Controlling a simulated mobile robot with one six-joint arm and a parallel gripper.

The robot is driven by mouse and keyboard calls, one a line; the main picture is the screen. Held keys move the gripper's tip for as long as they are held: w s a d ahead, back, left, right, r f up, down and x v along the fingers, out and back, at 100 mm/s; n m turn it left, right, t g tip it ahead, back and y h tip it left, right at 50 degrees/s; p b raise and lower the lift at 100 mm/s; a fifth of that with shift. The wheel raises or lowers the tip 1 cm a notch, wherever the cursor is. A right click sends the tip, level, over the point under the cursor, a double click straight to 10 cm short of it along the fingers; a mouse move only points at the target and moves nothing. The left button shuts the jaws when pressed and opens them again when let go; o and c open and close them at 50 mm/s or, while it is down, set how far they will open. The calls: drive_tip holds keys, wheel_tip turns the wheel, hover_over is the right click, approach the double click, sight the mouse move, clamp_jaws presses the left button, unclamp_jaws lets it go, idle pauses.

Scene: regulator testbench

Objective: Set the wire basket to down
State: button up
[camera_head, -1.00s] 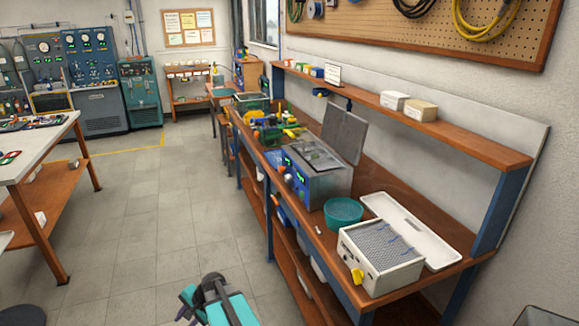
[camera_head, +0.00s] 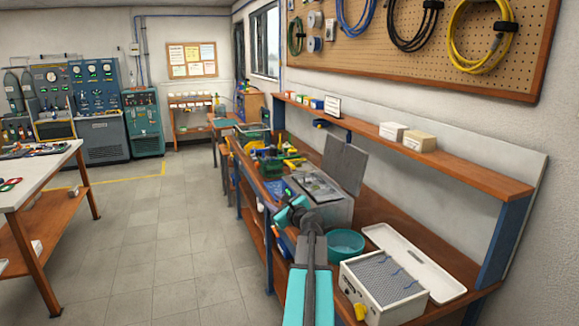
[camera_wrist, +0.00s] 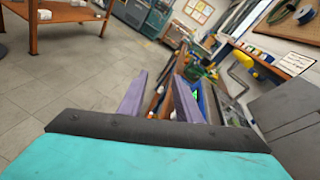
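A metal tank unit (camera_head: 335,208) with a raised grey lid (camera_head: 343,165) and a blue control face stands midway along the right bench. A flat grey piece (camera_head: 318,186) shows at its top; I cannot tell whether this is the wire basket or how high it sits. My gripper (camera_wrist: 161,75) shows in the wrist view with two purple fingers apart and nothing between them. In the head view my teal and dark arm stands in front of the tank, hiding part of its front. The fingers are not clear there.
A teal bowl (camera_head: 345,245) and a white box with a grey mesh top (camera_head: 383,285) stand nearer on the bench, beside a long white tray (camera_head: 415,262). Yellow and green items (camera_head: 275,160) lie farther along. The floor (camera_head: 150,240) to the left is clear.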

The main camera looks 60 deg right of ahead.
sight(289, 162)
drive_tip(key=s+d+r+m+h, duration=0.3)
drive_tip(key=s+d+r+m, duration=0.1)
drive_tip(key=s+d+r, duration=0.3)
wheel_tip(289, 162, up, 2)
drive_tip(key=shift+s+r, duration=0.15)
drive_tip(key=shift+s, duration=0.35)
drive_tip(key=shift+w, duration=0.1)
drive_tip(key=shift+p+x, duration=1.7)
drive_tip(key=shift+x, duration=5.15)
drive_tip(key=shift+r, duration=0.1)
clamp_jaws()
